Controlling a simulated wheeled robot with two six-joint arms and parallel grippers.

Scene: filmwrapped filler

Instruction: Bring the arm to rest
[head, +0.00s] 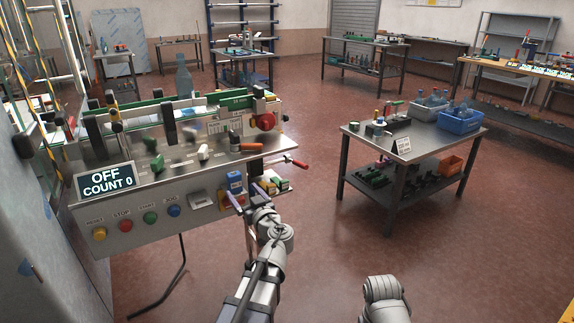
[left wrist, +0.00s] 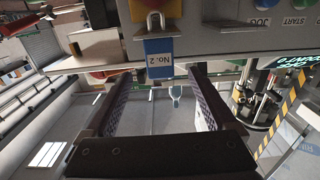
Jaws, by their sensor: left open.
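My left gripper (head: 249,193) is in front of the right end of the filler machine's front panel (head: 150,213). Its jaws are open, with nothing seen between them. In the left wrist view, the two dark fingers (left wrist: 158,85) stand apart. A blue padlock (left wrist: 159,57) marked "No. 2" shows just beyond the fingertips, hanging upside down in that view. The padlock also shows in the head view (head: 235,182), just above the gripper; I cannot tell whether they touch. A grey piece of my right arm shows at the bottom, but its gripper is out of view.
The machine's display (head: 107,180) reads OFF, COUNT 0. A red-handled lever (head: 296,163) sticks out at its right. The red floor between is clear.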

